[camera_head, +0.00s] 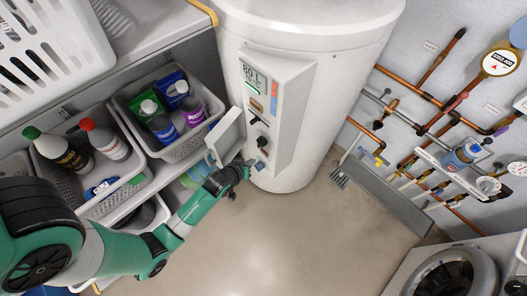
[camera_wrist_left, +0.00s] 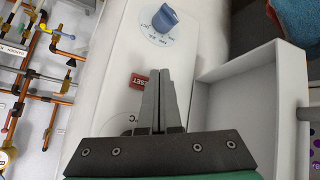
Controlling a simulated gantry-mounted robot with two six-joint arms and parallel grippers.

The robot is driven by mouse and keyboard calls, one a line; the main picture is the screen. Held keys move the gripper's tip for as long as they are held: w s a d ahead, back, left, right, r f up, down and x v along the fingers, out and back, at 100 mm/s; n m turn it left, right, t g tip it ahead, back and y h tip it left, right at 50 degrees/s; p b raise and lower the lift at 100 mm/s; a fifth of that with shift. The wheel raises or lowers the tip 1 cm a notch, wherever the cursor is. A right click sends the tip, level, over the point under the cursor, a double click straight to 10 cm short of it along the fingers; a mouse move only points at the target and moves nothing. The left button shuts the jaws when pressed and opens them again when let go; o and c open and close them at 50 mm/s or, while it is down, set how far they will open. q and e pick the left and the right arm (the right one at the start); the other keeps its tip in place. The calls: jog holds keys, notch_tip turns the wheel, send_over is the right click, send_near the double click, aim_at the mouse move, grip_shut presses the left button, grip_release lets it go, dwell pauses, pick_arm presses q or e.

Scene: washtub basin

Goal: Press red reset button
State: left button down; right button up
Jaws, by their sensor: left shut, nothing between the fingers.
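The red reset button (camera_wrist_left: 138,80) shows in the left wrist view as a small red block with white lettering on the white panel. My left gripper (camera_wrist_left: 160,76) is shut and empty, with its fingertips just right of the button; whether they touch the panel cannot be told. A blue knob (camera_wrist_left: 164,19) sits above the fingertips there. In the head view my left gripper (camera_head: 246,166) is at the lower end of the control panel (camera_head: 280,105) on the white tank (camera_head: 318,90). The button cannot be made out clearly there. My right gripper is not in view.
An open white cover (camera_head: 224,136) sticks out left of the panel, close to my gripper; it also shows in the wrist view (camera_wrist_left: 250,100). Bins of bottles (camera_head: 187,145) fill the left shelf. Copper pipes (camera_head: 410,90) run along the right wall. The middle floor is clear.

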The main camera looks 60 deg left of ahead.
pick_arm(q)
jog(key=shift+s+d+p, duration=0.2)
jog(key=shift+s, duration=0.35)
jog(key=shift+s+d+p, duration=0.15)
jog(key=shift+s, duration=0.4)
